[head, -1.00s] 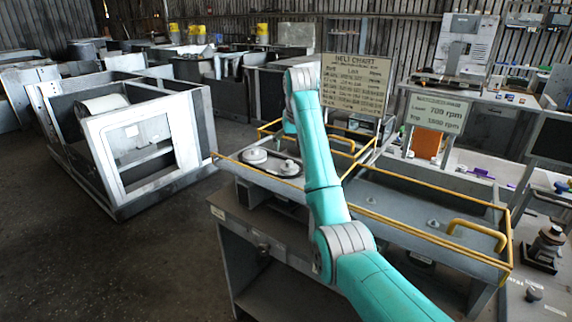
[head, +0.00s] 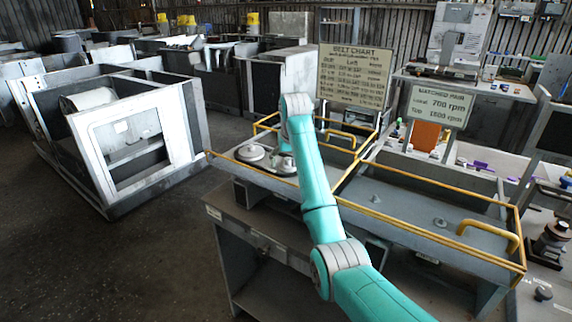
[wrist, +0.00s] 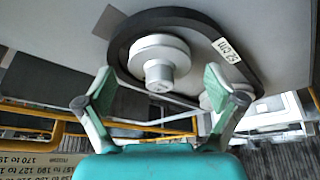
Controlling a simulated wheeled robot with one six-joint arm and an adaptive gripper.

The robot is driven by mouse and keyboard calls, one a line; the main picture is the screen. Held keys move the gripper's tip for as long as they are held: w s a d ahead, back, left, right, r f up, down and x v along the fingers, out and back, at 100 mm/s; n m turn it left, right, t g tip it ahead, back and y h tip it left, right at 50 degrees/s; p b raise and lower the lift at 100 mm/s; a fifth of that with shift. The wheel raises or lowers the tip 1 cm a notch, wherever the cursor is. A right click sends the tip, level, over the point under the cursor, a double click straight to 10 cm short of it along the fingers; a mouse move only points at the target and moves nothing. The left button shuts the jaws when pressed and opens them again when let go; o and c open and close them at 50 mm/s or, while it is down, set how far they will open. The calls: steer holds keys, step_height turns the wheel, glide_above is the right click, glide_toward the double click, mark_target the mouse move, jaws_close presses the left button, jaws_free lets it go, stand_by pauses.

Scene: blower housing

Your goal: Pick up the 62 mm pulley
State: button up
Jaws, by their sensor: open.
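Two pale pulleys sit on the left part of the yellow-railed tray (head: 400,229). The left pulley (head: 250,153) shows clear of my arm, and the right pulley (head: 285,164) is partly hidden by it. In the wrist view a wide stepped pulley (wrist: 158,52) with a round hub lies inside a black belt (wrist: 122,45) bearing a white tag. A second pulley (wrist: 212,97) shows partly behind a finger. No size mark is readable on either pulley. My gripper (wrist: 158,88) is open and empty, its fingers spread either side of the stepped pulley's hub in the picture; contact is not visible.
A belt chart board (head: 354,75) and an rpm sign (head: 440,107) stand behind the tray. Yellow rails (head: 360,209) edge the tray. Its right part is mostly bare, with small knobs. A large open-frame housing (head: 125,140) stands on the floor at left.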

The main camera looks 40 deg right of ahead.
mark_target(288, 158)
steer(key=c, duration=1.3)
steer(key=shift+o, duration=0.2)
steer(key=shift+r, duration=0.1)
step_height(288, 158, up, 10)
steer(key=shift+f, duration=0.1)
